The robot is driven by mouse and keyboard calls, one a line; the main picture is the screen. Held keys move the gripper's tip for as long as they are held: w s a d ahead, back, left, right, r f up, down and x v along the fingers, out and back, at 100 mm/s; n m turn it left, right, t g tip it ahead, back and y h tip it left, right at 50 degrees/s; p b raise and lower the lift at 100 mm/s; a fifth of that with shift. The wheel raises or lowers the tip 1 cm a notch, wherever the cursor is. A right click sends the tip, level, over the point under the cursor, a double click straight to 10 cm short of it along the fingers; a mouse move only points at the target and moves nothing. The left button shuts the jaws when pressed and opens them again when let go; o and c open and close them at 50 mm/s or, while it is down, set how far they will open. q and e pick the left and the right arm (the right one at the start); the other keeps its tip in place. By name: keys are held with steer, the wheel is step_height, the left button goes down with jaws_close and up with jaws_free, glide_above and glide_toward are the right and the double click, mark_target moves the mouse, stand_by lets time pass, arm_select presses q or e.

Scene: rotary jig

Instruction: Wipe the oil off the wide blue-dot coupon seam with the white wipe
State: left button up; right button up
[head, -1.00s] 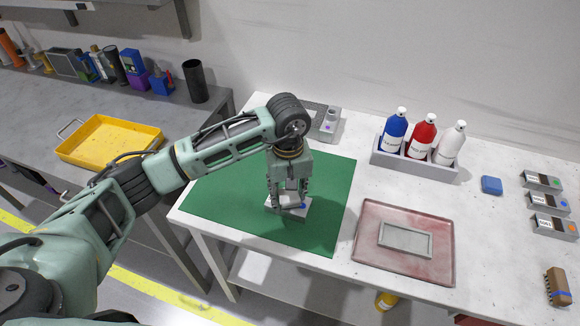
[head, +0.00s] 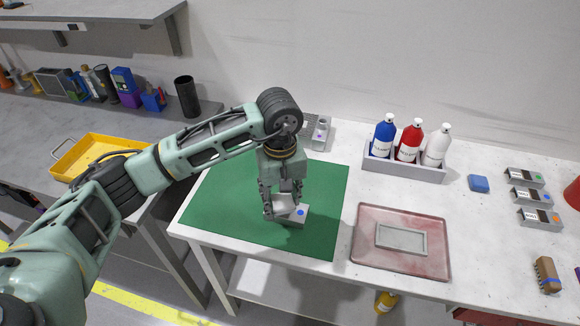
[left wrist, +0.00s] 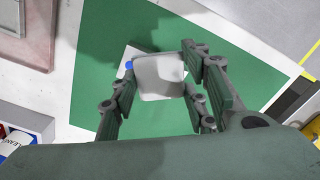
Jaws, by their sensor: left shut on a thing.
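My left gripper (head: 284,198) is shut on the white wipe (head: 283,205), a pale folded pad. It holds the wipe tilted at the grey blue-dot coupon (head: 297,220) on the green mat. In the left wrist view, the wipe (left wrist: 158,78) lies between the fingers (left wrist: 160,100) and covers much of the coupon. The blue dot (head: 300,212) shows to the right of the wipe, and in the wrist view (left wrist: 129,65) at its upper left. The seam and any oil are hidden or too small to see. I cannot tell whether the wipe touches the coupon. My right gripper is not in view.
The green mat (head: 230,205) is otherwise clear. To its right lies a reddish tray (head: 375,255) with a grey frame (head: 401,238). Behind stand blue, red and white bottles in a rack (head: 403,172). A blue block (head: 479,184) and several small coupons (head: 540,217) lie at right.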

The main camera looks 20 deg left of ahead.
arm_select(q)
steer(key=shift+r+p, duration=0.35)
steer(key=shift+r, duration=0.9)
